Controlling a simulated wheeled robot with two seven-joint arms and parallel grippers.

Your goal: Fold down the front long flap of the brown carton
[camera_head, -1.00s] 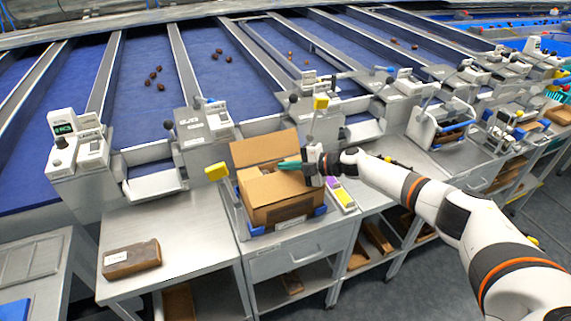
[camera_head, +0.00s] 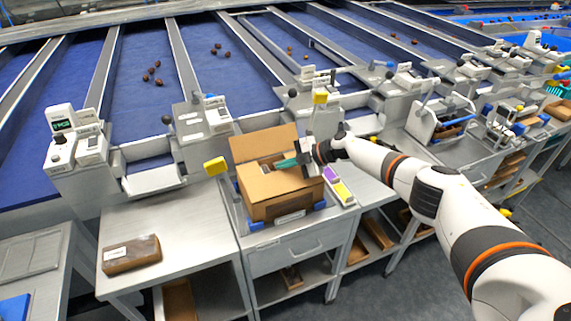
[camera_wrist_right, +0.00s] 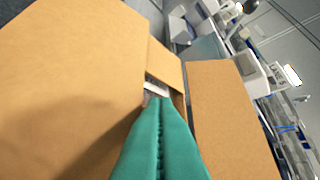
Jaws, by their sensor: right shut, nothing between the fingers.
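The brown carton (camera_head: 258,212) stands open on the workbench in the head view. Its back long flap (camera_head: 264,143) stands up; it is also at the right of the wrist view (camera_wrist_right: 228,110). The front long flap (camera_head: 275,185) slopes over the front part of the opening and fills the left of the wrist view (camera_wrist_right: 70,80). A short flap (camera_wrist_right: 166,62) lies between the long flaps at the far end. My right gripper (camera_head: 284,163) has green fingers, shut and empty, over the opening between the long flaps. Whether they touch the front flap is unclear. My left gripper is not in view.
Blue brackets (camera_head: 256,227) hold the carton's lower edge. A yellow block (camera_head: 215,166) is left of it, and a purple and yellow holder (camera_head: 338,183) is right.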

